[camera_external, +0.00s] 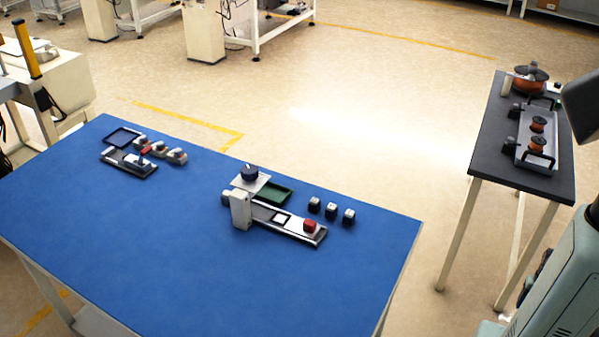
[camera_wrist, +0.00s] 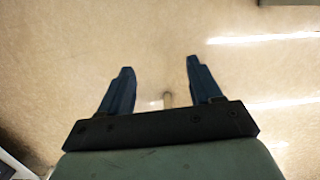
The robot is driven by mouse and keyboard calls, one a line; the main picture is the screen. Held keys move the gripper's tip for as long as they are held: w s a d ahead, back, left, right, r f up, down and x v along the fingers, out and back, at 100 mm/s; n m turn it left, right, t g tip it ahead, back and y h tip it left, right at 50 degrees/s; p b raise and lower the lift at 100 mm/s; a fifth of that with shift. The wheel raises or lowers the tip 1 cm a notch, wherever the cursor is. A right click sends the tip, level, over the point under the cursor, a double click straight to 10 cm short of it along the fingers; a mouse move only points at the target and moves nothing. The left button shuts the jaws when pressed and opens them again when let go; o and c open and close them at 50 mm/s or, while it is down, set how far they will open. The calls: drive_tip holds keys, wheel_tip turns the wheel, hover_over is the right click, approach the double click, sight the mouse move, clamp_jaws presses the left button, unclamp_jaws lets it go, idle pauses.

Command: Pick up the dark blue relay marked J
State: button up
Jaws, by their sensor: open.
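Several small dark blocks stand in a short row at the right of the blue table: a left one (camera_external: 314,205), a middle one (camera_external: 330,210) and a right one (camera_external: 348,216). They have pale tops, and their marks are too small to read, so I cannot tell which is the relay marked J. In the wrist view my gripper (camera_wrist: 159,78) has its two dark blue fingers spread apart with nothing between them. It faces the bare floor, away from the blocks. The external view does not show the fingers.
The blue table (camera_external: 150,235) holds a fixture (camera_external: 308,236) with a red block (camera_external: 309,226), a green tray (camera_external: 277,191) and a dark round knob (camera_external: 250,172). Another fixture (camera_external: 138,163) sits at the left. A dark bench (camera_external: 493,132) with orange spools stands at the right.

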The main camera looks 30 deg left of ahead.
drive_tip(key=w+a+r+n+t+y, duration=0.1)
drive_tip(key=w+a+r+n, duration=0.1)
drive_tip(key=w+a+r, duration=0.45)
drive_tip(key=w+a+r+n+t, duration=0.2)
drive_tip(key=w+a+r+n, duration=0.15)
drive_tip(key=a+r, duration=0.6)
drive_tip(key=n+g+y, duration=0.1)
drive_tip(key=n+y, duration=0.2)
drive_tip(key=n, duration=0.9)
approach(348, 212)
drive_tip(key=shift+x, duration=5.25)
drive_tip(key=shift+w, duration=0.1)
drive_tip(key=shift+c, duration=0.4)
